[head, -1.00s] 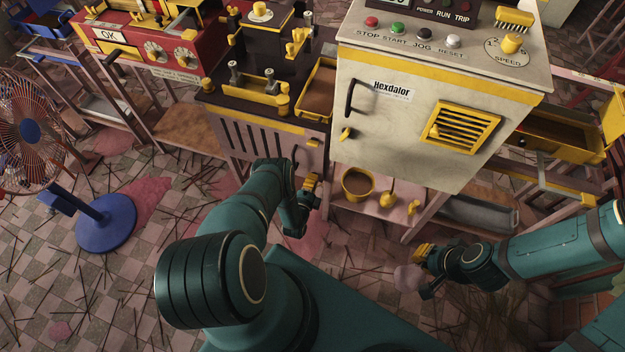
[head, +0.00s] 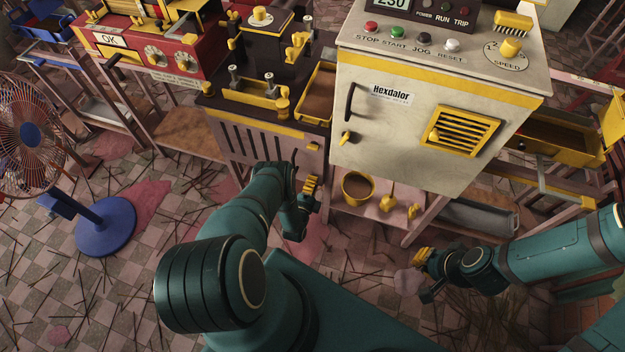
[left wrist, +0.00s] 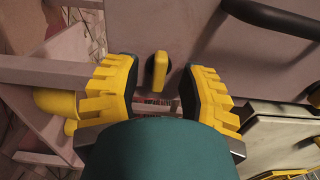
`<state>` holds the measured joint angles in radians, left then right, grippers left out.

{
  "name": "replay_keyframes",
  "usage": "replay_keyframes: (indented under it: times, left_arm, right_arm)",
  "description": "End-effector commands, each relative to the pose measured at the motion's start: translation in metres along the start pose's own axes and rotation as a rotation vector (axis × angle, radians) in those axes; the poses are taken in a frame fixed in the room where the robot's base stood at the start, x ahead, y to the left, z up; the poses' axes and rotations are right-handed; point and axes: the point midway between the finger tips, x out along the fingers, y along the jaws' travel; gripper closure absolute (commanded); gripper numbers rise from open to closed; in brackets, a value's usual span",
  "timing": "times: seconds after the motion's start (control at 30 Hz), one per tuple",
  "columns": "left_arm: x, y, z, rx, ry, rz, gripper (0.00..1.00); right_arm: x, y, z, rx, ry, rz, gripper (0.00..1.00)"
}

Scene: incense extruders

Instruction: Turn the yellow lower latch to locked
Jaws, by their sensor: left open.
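The yellow latch (left wrist: 160,70) sits on a dark base on a pinkish panel in the left wrist view, with its long side along the picture's vertical. My left gripper (left wrist: 158,95) is open, one yellow-padded finger on each side of the latch, with gaps between. In the head view this gripper (head: 311,187) is low in front of the slotted cabinet, left of the shelf. A small yellow latch (head: 314,147) shows on that cabinet just above it. My right gripper (head: 424,270) hangs low at right, fingers apart, away from the latches.
The white Hexdalor cabinet (head: 415,110) stands just right, with another yellow latch (head: 348,138) on its door. A yellow bucket (head: 357,187) stands on the shelf below. A dark bar handle (left wrist: 275,18) is near the left gripper. A blue-based fan (head: 105,227) stands at left.

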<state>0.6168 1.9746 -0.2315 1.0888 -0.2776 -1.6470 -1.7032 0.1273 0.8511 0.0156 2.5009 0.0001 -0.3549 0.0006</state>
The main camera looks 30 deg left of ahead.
Motion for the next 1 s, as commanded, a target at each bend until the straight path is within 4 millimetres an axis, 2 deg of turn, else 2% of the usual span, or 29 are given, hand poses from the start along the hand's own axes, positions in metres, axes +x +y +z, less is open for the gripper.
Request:
replay_keyframes:
  times: [0.17,0.33,0.43,0.5,0.57,0.63,0.8,1.0]
  left_arm:
    - [0.001,-0.013,0.001,0.001,0.000,-0.001,0.59]
    - [0.002,-0.038,0.001,0.001,0.002,-0.004,0.59]
    - [0.003,-0.055,0.001,0.001,0.001,-0.008,0.40]
    - [0.004,-0.067,0.001,0.002,0.001,-0.011,0.33]
    - [0.004,-0.076,0.001,0.002,0.001,-0.011,0.33]
    - [0.004,-0.085,0.001,0.002,0.001,-0.012,0.59]
    - [0.003,-0.097,0.001,0.001,0.001,-0.007,0.59]
    - [0.002,-0.101,0.002,0.001,0.000,-0.005,0.59]
  right_arm:
    - [0.000,0.000,0.000,0.000,0.000,0.000,1.00]
    - [0.000,0.000,0.000,0.000,0.000,0.000,1.00]
    - [0.000,0.000,0.000,0.000,0.000,0.000,1.00]
    - [0.000,0.000,0.000,0.000,0.000,0.000,1.00]
    - [0.000,0.000,0.000,0.000,0.000,0.000,1.00]
    - [0.000,0.000,0.000,0.000,0.000,0.000,1.00]
    - [0.000,0.000,0.000,0.000,0.000,0.000,1.00]
    - [0.000,0.000,0.000,0.000,0.000,0.000,1.00]
